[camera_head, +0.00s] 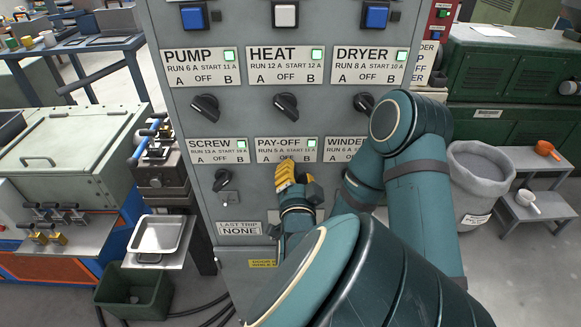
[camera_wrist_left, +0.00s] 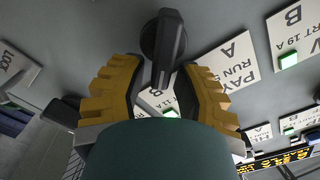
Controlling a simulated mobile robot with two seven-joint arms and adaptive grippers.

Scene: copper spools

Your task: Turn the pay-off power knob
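The pay-off power knob (camera_wrist_left: 165,45) is black with a bar handle. In the left wrist view the handle stands between the two yellow fingertips of my left gripper (camera_wrist_left: 162,75). The fingers are spread on either side, and grey panel shows in the gap left of the handle; I cannot tell whether the right finger touches it. In the head view my left gripper (camera_head: 292,175) is just below the PAY-OFF label (camera_head: 287,150) and hides the knob. The pay-off lamp (camera_head: 311,143) is lit green. My right gripper is not in view.
The SCREW knob (camera_head: 222,180) is left of my gripper. PUMP (camera_head: 205,107), HEAT (camera_head: 286,106) and DRYER (camera_head: 363,103) knobs are in the row above. My arm covers the panel's right part, including much of the WINDER label (camera_head: 341,149).

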